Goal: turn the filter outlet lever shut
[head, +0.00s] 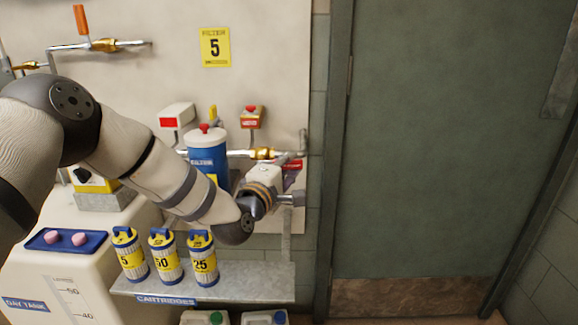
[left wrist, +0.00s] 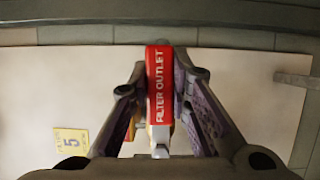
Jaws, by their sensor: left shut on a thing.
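The red filter outlet lever (left wrist: 159,85), lettered FILTER OUTLET, stands between the two fingers of my left gripper (left wrist: 160,100) in the left wrist view. The fingers touch its sides, so the gripper is shut on it. In the head view my left gripper (head: 291,182) reaches the pipe right of the blue filter housing (head: 208,150). A red piece of the lever (head: 293,165) shows there, beside the brass valve body (head: 262,153). Most of the lever is hidden by the gripper, so its exact angle is hard to tell. My right gripper is not in view.
A shelf (head: 240,283) below the arm carries several cartridges (head: 165,257). A yellow sign with 5 (head: 215,47) is on the panel. A large grey-green door (head: 440,150) stands to the right, with clear space before it.

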